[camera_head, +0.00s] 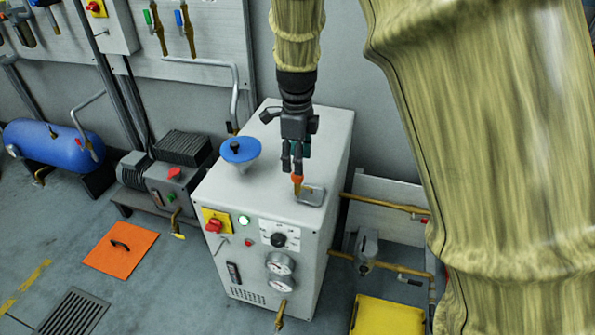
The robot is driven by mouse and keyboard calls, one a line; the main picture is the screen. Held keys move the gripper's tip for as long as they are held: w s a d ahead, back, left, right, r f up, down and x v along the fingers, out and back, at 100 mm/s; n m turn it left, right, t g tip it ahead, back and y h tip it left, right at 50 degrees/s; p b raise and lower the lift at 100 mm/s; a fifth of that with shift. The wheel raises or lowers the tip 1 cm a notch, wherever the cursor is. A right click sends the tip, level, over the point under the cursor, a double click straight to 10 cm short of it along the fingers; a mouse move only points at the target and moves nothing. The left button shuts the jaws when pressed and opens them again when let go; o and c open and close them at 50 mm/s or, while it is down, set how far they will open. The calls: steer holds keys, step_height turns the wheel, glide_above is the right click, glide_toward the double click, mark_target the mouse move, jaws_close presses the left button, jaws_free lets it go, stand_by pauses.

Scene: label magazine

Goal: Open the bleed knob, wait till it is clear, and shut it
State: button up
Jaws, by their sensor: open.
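A white cabinet (205,190) stands in the middle of the head view. On its top, near the right front, a small orange knob (297,179) sits on a brass-coloured stem. I take it to be the bleed knob. My gripper (297,168) points down from above, with its open fingers right at the knob's top. I cannot tell whether they touch it. A small grey tray (313,196) lies beside the stem; what it holds is too small to make out.
A blue handwheel or funnel-like part (240,150) stands on the cabinet top, left of my gripper. A yellow box (386,318) stands at lower right.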

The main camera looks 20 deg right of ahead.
mark_target(298, 177)
steer(key=shift+s+d+f, duration=0.1)
steer(key=shift+f, duration=2.25)
steer(key=c, duration=1.1)
